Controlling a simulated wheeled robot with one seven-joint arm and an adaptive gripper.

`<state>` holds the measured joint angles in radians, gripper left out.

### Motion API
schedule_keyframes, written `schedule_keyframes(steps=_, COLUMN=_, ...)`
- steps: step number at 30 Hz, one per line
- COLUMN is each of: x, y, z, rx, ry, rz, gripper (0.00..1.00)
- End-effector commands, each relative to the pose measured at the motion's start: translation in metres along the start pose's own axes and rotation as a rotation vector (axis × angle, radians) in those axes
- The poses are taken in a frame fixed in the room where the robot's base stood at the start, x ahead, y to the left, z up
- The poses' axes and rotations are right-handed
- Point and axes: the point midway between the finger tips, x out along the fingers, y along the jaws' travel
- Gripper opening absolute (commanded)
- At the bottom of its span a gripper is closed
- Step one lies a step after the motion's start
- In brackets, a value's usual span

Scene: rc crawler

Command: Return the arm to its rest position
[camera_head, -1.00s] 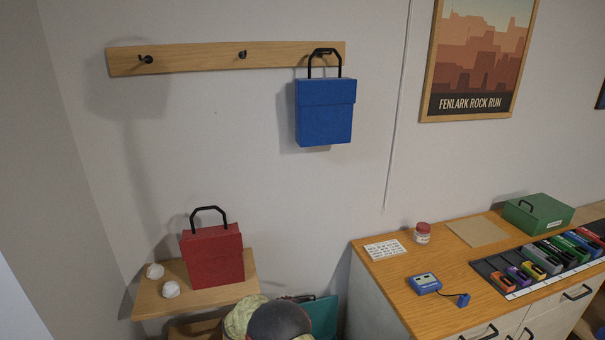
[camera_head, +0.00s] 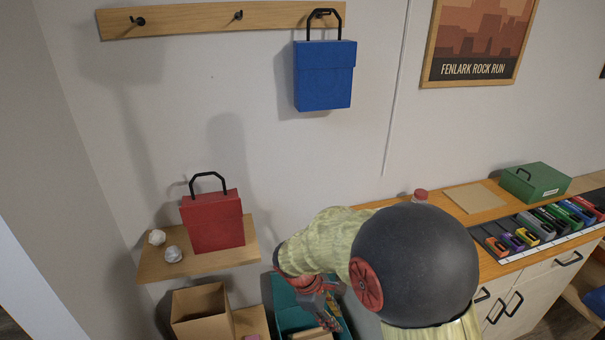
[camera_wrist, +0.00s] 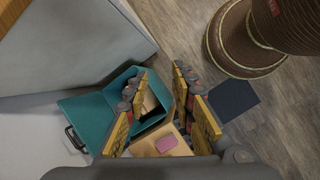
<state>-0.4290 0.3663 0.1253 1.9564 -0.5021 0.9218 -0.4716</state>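My arm (camera_head: 410,265), with a pale patterned sleeve and a large dark round joint, reaches across the lower middle of the head view. My gripper (camera_head: 325,305) points down over the teal box (camera_head: 288,312). In the wrist view my gripper (camera_wrist: 160,90) has its yellow-padded fingers spread apart, with nothing held between them. The open teal box (camera_wrist: 90,118) shows beneath and beside the left fingers. A wooden surface with a pink item (camera_wrist: 172,144) shows low between the fingers.
A red case (camera_head: 212,222) stands on the small shelf (camera_head: 165,268) beside two white crumpled balls. A blue case (camera_head: 323,78) hangs on the peg rail. An open cardboard box (camera_head: 200,305) sits below the shelf. The counter (camera_head: 490,240) is right of my arm.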

Motion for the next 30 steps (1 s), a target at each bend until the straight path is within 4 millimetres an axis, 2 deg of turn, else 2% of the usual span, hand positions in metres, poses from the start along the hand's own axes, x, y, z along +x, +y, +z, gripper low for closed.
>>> schedule_keyframes(steps=1, x=-0.013, y=-0.007, z=0.016, rx=0.100, ry=0.028, rz=-0.016, gripper=0.25)
schedule_keyframes(steps=6, x=-0.046, y=-0.036, z=0.059, rx=0.428, ry=0.116, rz=-0.084, gripper=0.25)
schedule_keyframes(steps=15, x=-0.094, y=-0.086, z=0.122, rx=0.871, ry=0.272, rz=-0.190, gripper=0.25)
schedule_keyframes(steps=24, x=-0.130, y=-0.127, z=0.175, rx=1.110, ry=0.450, rz=-0.221, gripper=0.25)
schedule_keyframes(steps=30, x=-0.151, y=-0.140, z=0.211, rx=1.215, ry=0.568, rz=-0.164, gripper=0.25)
